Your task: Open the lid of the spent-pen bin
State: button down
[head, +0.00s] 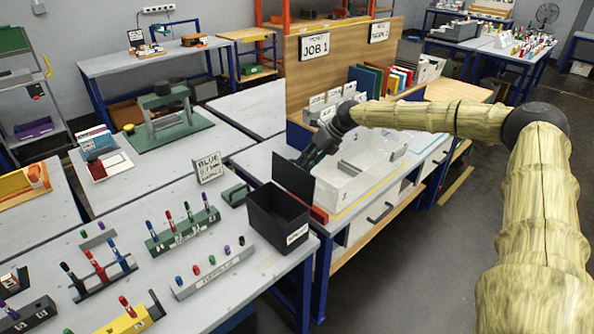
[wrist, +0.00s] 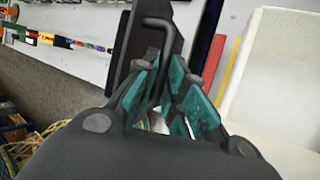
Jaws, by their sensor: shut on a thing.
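The spent-pen bin (head: 262,221) is a black box with a white label, at the right end of the near grey table. Its top is open in the head view and I see into its dark inside. A dark flat lid panel (head: 292,181) stands steeply raised at the bin's back right. My gripper (head: 303,163) is at the panel's upper edge, partly hidden by the panel. In the wrist view the black lid (wrist: 126,45) carries a thin bent bar handle (wrist: 163,60). My gripper (wrist: 170,92) is shut on this handle between its teal finger pads.
A white open tray (head: 345,193) is close to the right of the lid, with a red strip (head: 319,214) beside it. A small green block (head: 235,195) and a BLUE sign (head: 208,167) stand left of the bin. Pen racks (head: 183,232) fill the near table.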

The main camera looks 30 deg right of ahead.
jog(key=shift+s+d+f+g+y+b, duration=0.15)
jog(key=shift+f+b, duration=0.1)
jog(key=shift+f, duration=0.15)
jog(key=shift+s+f+g+y+b, duration=0.15)
jog(key=shift+f+b, duration=0.05)
jog(key=shift+f, duration=0.2)
jog(key=c, duration=1.5)
grip_release()
jog(key=shift+w, duration=0.1)
jog(key=shift+r, duration=0.1)
jog(key=shift+w+d, duration=0.1)
jog(key=shift+d, duration=0.05)
jog(key=v, duration=1.2)
jog(key=shift+r, duration=0.2)
